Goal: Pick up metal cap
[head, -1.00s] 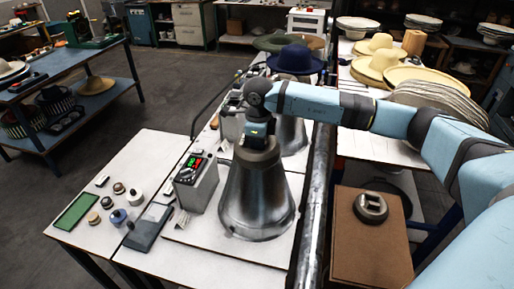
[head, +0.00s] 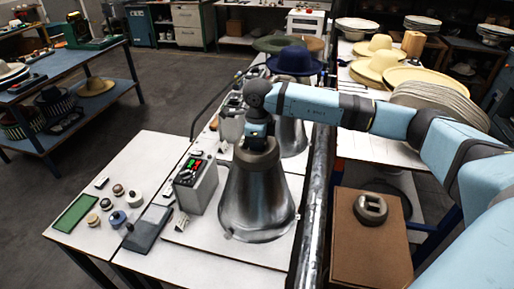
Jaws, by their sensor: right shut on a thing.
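The metal cap (head: 257,195) is a large, shiny, cone-shaped bell with a dark top, upright at the front of the white bench. My right gripper (head: 257,143) is directly above it and shut on its top; the fingertips are mostly hidden by the wrist and the cap's collar. A thin dark rim line shows around the cap's lower edge. I cannot tell whether the cap is clear of the surface below. My left gripper is not in view.
A grey control box (head: 196,184) stands close left of the cap. A brown box (head: 371,245) bears a metal piece (head: 370,208). A second metal bell (head: 292,134) stands behind, under a blue hat (head: 295,61).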

